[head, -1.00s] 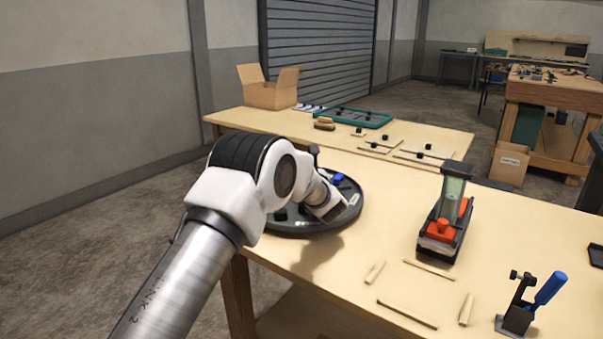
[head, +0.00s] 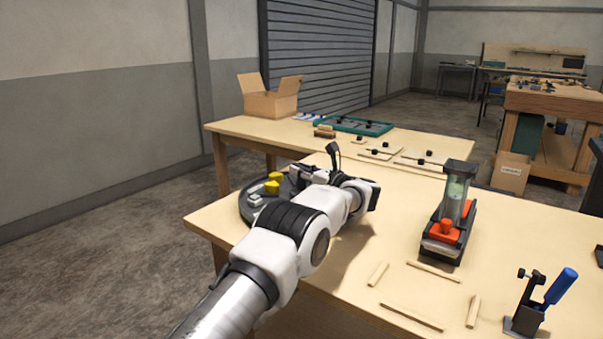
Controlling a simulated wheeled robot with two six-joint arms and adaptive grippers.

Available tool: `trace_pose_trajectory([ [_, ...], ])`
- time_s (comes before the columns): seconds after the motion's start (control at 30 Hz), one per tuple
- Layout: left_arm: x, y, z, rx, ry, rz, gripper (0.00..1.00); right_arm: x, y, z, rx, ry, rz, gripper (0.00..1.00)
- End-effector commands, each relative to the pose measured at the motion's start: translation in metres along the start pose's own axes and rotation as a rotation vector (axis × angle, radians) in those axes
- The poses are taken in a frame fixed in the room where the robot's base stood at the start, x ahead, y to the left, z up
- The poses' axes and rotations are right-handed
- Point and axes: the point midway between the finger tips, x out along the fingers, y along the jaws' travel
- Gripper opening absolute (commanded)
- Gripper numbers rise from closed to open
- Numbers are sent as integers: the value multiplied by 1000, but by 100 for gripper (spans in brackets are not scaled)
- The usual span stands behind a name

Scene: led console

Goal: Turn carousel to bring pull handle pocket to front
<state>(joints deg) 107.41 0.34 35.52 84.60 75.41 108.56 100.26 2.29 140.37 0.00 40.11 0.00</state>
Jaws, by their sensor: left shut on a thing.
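The carousel is a round dark tray (head: 246,213) at the left end of the near bench, partly hidden by my left arm. Yellow blocks (head: 273,184) and a small light grey piece (head: 256,199) show in its left pockets. A pull handle cannot be made out; the carousel's right and front parts are hidden. My left gripper (head: 306,176) is over the carousel's right side and shut, seemingly on part of the carousel. The contact is too small and covered to see clearly. My right gripper is not in view.
A dispenser with a clear tube and red parts (head: 452,215) stands right of the arm. Thin wooden sticks (head: 412,317) lie in front. A blue-handled clamp (head: 540,303) is at the lower right. A second table (head: 228,128) stands behind.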

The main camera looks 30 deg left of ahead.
Motion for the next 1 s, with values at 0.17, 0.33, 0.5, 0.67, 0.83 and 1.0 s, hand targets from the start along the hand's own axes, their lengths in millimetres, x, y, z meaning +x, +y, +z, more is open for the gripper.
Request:
trace_pose_trajectory([
  [0.17, 1, -1, 8, -10, -8, 25, 0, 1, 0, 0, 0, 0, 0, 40],
  [0.33, 1, -1, 9, -11, -9, 37, 0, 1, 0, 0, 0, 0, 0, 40],
  [0.5, 1, -1, 10, -12, -9, 37, 0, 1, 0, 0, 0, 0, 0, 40],
  [0.67, 1, -2, 11, -14, -9, 36, 0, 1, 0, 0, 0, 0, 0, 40],
  [0.83, 1, -2, 12, -15, -9, 35, 0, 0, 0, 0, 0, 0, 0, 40],
  [1.0, 1, -2, 12, -15, -9, 35, 0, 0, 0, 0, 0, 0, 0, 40],
])
